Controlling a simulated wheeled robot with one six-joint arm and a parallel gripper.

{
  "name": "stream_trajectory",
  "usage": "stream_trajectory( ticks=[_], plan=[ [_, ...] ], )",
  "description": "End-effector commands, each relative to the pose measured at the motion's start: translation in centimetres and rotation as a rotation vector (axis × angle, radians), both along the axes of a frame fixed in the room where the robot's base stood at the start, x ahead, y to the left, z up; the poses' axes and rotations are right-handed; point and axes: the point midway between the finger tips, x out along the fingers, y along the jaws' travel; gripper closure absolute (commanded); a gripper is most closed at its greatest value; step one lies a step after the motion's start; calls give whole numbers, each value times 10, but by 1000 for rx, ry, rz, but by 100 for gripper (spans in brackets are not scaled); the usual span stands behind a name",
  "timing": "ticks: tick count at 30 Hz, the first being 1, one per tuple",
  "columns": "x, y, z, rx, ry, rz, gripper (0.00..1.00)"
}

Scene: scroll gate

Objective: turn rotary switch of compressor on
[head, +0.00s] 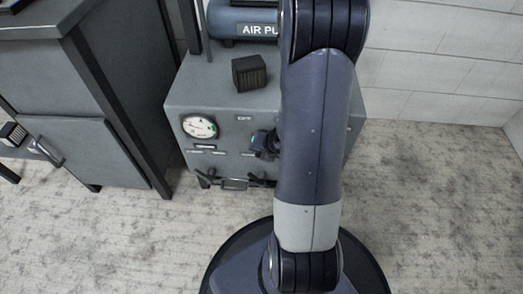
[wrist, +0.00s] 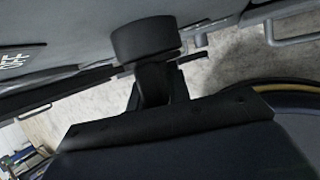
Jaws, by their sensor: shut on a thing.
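The compressor (head: 225,95) is a grey box with a dark blue tank on top, standing on the floor in the head view. Its front has a round white gauge (head: 199,127) and a small label that seems to read OFF (head: 243,118). The rotary switch (wrist: 146,38) is a dark round knob in the wrist view, on the grey panel with a tilted OFF label (wrist: 22,60). My gripper (wrist: 154,78) is at the knob and shut on it. The contact is dark and partly hidden. In the head view my arm covers the right part of the front panel.
A small dark ribbed block (head: 249,73) lies on the compressor's top. A grey cabinet (head: 75,105) with a handled door stands close on the left. A bar handle (head: 235,183) sits low on the compressor's front. Carpet is clear at front left and right.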

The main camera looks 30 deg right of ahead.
Motion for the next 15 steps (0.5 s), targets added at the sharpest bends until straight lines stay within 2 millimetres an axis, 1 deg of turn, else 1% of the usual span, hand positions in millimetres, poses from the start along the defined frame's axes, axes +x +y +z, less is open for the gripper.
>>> stream_trajectory(
  ticks=[6, 15],
  plan=[
    [0, -1, -1, 111, -73, -3, 100],
    [0, 0, 0, 181, -122, -1, 100]
  ],
)
